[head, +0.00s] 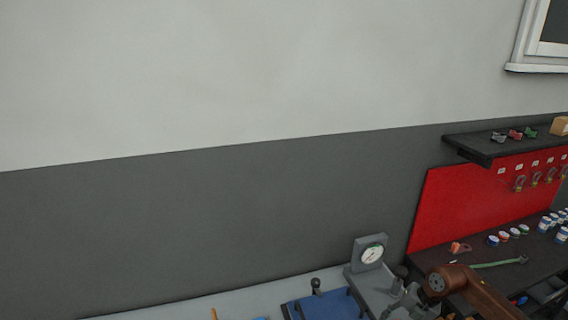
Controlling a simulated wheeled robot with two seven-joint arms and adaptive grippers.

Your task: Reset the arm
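A brown, rounded arm-like part (474,288) rises from the bottom edge at the lower right, in front of the bench.
A blue tray-like object (327,307) with a black knob lies at the bottom. A red board (474,203) with hanging items is on the wall under a dark shelf (500,141). Several small cans and a green tool (500,263) are on the dark bench.

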